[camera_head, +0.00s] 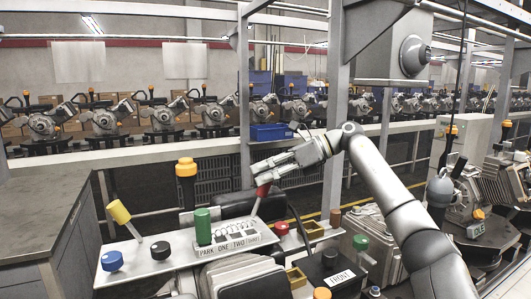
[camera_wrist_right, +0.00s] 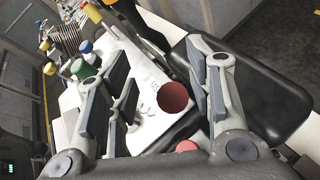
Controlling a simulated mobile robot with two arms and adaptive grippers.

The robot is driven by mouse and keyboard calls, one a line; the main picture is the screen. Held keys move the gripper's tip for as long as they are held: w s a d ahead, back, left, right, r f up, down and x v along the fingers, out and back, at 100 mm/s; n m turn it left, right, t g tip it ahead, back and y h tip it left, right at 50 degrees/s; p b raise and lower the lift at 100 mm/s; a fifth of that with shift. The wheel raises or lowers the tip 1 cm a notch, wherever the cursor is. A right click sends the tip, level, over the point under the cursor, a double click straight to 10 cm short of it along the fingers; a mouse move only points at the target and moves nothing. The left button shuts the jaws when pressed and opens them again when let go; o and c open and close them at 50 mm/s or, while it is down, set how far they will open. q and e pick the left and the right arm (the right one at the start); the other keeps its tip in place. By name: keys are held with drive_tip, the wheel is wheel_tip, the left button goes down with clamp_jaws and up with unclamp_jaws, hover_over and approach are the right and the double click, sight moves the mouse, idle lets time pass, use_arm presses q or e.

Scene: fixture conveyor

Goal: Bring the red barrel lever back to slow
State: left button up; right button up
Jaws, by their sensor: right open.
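The red barrel lever (camera_head: 263,190) stands on the white control panel at the right end of a label plate (camera_head: 226,243). Its pale curved stem runs down from the red barrel towards the plate. The plate reads PARK, ONE, TWO and a further word too small to read. My right gripper (camera_head: 259,174) is open at the top of the red barrel. In the right wrist view the round red barrel end (camera_wrist_right: 174,98) lies between the spread fingers of my right gripper (camera_wrist_right: 163,92), nearer the right finger, with gaps on both sides. My left gripper is not in view.
A green barrel lever (camera_head: 203,226) stands left of the red one, with a yellow barrel lever (camera_head: 119,211) further left. Blue (camera_head: 112,260), black (camera_head: 160,250) and red (camera_head: 281,228) knobs are close by. A black padded part (camera_head: 235,203) lies behind the plate.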

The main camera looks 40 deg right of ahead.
drive_tip(key=shift+r, duration=3.1)
